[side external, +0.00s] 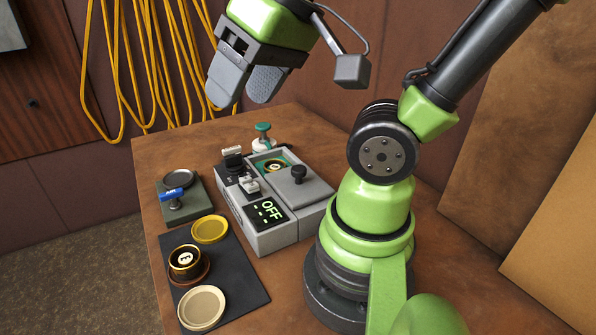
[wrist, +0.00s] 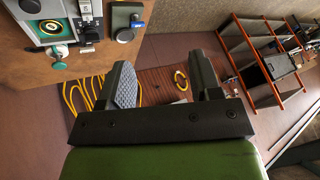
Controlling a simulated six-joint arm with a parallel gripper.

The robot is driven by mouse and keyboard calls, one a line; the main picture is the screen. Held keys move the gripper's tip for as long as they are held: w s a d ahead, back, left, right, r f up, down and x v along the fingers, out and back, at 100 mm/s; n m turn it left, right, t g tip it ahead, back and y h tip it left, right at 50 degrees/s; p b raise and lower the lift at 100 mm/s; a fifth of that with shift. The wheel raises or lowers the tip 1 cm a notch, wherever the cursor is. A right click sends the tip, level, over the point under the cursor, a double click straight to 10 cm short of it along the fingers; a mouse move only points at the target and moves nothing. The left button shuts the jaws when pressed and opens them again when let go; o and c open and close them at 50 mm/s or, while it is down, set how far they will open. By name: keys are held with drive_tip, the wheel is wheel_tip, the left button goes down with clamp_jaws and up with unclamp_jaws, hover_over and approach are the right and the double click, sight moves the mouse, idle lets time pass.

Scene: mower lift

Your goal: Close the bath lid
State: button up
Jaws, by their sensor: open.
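The bath is uncovered. The grey lid (side external: 313,192) with a black knob (side external: 298,173) lies on the unit's right part, beside the opening. My gripper (side external: 240,97) is open and empty, high above and behind the unit, well apart from the lid. In the wrist view the open jaws (wrist: 160,65) point away from the bench, and the bath (wrist: 36,29) shows at the upper left.
The unit has an OFF display (side external: 268,212) and small levers. A green-topped stamp-like piece (side external: 263,134) stands behind it. A blue-handled block (side external: 172,194) and a black mat (side external: 241,268) with round dishes lie left. Yellow cables (side external: 150,60) hang on the wall.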

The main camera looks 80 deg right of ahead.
drive_tip(key=w+d+f+n+g+h, duration=0.2)
drive_tip(key=w+d+f+g, duration=0.3)
drive_tip(key=d, duration=0.4)
drive_tip(key=n+g, duration=0.2)
drive_tip(key=g, duration=0.4)
approach(297, 168)
drive_tip(key=shift+t+y, duration=0.3)
drive_tip(key=shift+y, duration=0.1)
drive_tip(key=x, duration=0.9)
drive_tip(key=shift+s+d, duration=0.35)
drive_tip(key=shift+s, duration=0.05)
drive_tip(key=shift+c, duration=0.2)
